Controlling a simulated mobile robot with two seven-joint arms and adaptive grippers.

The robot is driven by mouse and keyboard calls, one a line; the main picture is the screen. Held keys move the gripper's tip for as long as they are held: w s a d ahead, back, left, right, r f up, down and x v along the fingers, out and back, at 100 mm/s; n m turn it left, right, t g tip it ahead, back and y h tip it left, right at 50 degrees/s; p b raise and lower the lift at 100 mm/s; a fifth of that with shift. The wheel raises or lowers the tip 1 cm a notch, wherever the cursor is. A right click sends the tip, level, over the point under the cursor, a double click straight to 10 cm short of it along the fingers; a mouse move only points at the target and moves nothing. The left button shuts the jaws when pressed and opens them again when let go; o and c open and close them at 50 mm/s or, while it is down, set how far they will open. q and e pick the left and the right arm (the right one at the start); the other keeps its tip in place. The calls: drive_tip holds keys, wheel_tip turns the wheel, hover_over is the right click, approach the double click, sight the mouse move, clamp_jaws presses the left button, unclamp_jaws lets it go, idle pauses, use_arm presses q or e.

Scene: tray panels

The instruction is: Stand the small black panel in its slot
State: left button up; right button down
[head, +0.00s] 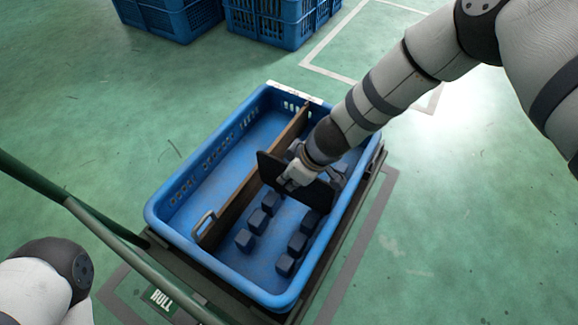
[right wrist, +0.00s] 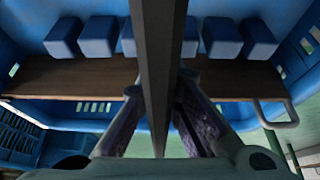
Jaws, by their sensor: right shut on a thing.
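The small black panel (head: 318,194) is upright across the right half of the blue tray (head: 165,215), between the near and far dark blue blocks. My right gripper (head: 297,173) is shut on its upper edge. In the right wrist view the panel (right wrist: 158,60) appears edge-on between the two fingers (right wrist: 160,110), with blocks (right wrist: 98,37) on either side. Its lower edge is hidden, so I cannot tell whether it touches the tray floor or sits in a slot. My left gripper is out of view.
A brown divider (head: 238,200) with a metal handle (head: 203,222) runs lengthwise through the tray. Several blocks (head: 297,243) stand in the right half; the left half is empty. The tray rests on a dark cart with a green rail (head: 100,240). Blue crates (head: 270,22) stand behind.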

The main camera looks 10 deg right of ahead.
sight(287, 193)
drive_tip(key=shift+s+f+b, duration=0.15)
drive_tip(key=shift+f+b, duration=0.25)
drive_tip(key=shift+f, duration=0.55)
drive_tip(key=shift+f, duration=0.1)
drive_tip(key=shift+s+a+f+b, duration=0.1)
drive_tip(key=shift+f+b, duration=0.45)
drive_tip(key=shift+f, duration=0.5)
drive_tip(key=shift+a+f+b, duration=0.1)
drive_tip(key=shift+f+b, duration=0.4)
drive_tip(key=shift+f, duration=0.5)
drive_tip(key=c, duration=1.8)
unclamp_jaws()
drive_tip(key=shift+o, duration=0.6)
drive_tip(key=shift+w+f, duration=0.1)
drive_tip(key=shift+w, duration=0.1)
drive_tip(key=shift+w+d+r, duration=0.1)
drive_tip(key=shift+d+r, duration=0.05)
drive_tip(key=shift+r, duration=0.1)
drive_tip(key=v, duration=1.1)
drive_tip(key=shift+r, duration=0.4)
